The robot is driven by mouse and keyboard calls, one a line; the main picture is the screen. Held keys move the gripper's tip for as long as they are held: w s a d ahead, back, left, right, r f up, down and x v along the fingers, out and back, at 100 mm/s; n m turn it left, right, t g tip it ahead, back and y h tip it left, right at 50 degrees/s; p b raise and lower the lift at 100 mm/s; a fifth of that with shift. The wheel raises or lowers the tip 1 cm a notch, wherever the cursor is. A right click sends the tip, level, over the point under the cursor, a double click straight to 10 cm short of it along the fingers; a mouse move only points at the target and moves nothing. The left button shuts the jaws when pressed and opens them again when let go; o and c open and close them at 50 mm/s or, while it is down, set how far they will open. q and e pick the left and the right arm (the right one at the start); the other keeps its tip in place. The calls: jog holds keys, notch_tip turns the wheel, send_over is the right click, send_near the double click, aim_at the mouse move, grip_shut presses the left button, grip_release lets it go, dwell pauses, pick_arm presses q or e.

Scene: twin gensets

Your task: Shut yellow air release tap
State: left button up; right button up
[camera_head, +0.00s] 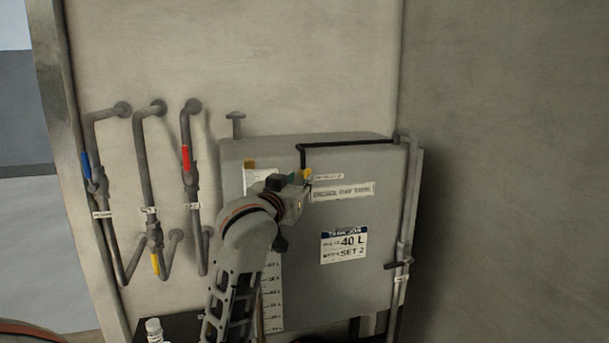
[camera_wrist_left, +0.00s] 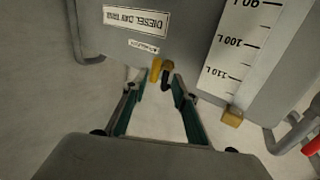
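The small yellow tap (camera_head: 306,173) sits high on the front of the grey diesel day tank (camera_head: 370,205), at the lower end of a thin black pipe (camera_head: 345,143). My left gripper (camera_head: 297,186) is raised to the tank front, close to the tap, and partly hides it. In the left wrist view, which shows the tank label upside down, the yellow tap (camera_wrist_left: 156,69) and a dark curved pipe end lie at the opening between the fingertips (camera_wrist_left: 158,80). The fingers are apart, and I see no clear contact with the tap. My right gripper does not show.
On the wall at left are pipes with a blue-handled valve (camera_head: 87,166), a red-handled valve (camera_head: 186,158) and a yellow-handled valve (camera_head: 155,263). A level scale (camera_head: 272,290) runs down the tank, with a brass fitting (camera_wrist_left: 231,117) at its top. A white-capped bottle (camera_head: 154,328) stands below.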

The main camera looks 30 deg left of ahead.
aim_at(305, 174)
pick_arm(q)
jog(key=shift+x, duration=2.4)
grip_shut()
